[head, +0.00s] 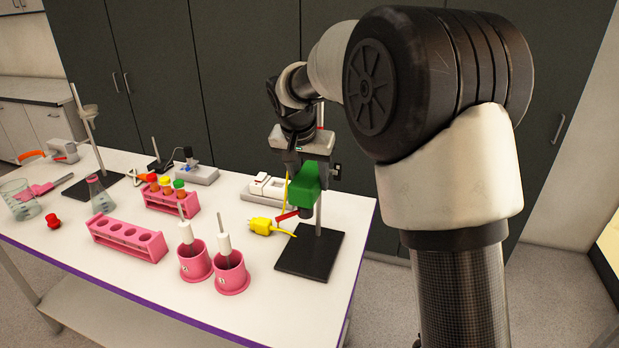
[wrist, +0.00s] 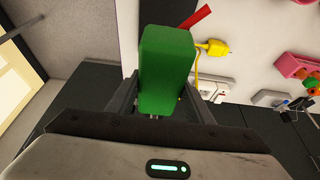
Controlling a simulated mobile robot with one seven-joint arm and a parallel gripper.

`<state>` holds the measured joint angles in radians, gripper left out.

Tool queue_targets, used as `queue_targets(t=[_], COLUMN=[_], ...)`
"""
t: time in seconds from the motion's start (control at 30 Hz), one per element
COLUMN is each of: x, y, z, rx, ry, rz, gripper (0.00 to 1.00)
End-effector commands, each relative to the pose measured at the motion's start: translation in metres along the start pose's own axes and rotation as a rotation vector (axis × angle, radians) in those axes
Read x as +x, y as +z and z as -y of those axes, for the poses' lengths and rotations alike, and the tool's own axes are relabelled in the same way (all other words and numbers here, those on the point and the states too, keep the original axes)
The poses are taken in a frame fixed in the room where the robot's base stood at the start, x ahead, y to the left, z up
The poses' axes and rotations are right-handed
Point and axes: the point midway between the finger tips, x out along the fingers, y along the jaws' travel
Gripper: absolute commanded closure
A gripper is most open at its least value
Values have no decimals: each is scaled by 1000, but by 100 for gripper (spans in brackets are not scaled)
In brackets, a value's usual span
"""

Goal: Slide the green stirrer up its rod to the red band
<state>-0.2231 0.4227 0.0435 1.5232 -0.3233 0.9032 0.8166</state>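The green stirrer (head: 305,184) is a block on an upright rod (head: 319,213), which rises from a black base plate (head: 310,254). My gripper (head: 303,163) comes down on the stirrer from above. In the wrist view the green stirrer (wrist: 165,68) fills the space between my two fingers, which appear to press its sides. The red band (head: 320,128) shows as a small red mark high on the rod, above the stirrer and partly hidden by my gripper. A red paddle (head: 287,215) sticks out low beside the stirrer.
A yellow plug (head: 262,226) with its cord lies left of the base plate. Two pink cups (head: 231,280) with white-handled tools and a pink rack (head: 128,240) stand further left. Dark cabinets (head: 240,70) stand behind the table.

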Motion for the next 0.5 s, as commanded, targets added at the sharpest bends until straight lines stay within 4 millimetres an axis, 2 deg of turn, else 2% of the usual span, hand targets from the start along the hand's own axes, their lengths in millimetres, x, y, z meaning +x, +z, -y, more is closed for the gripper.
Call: queue_targets(t=[0.03,0.07,0.17,0.27,0.5], x=[0,0,-3,-14,-68], y=[0,0,-1,-6,-30], z=[0,0,0,0,1], rx=[0,0,0,-1,1], ry=[0,0,0,0,-4], rz=[0,0,0,-2,-8], gripper=[88,93,93,94,93])
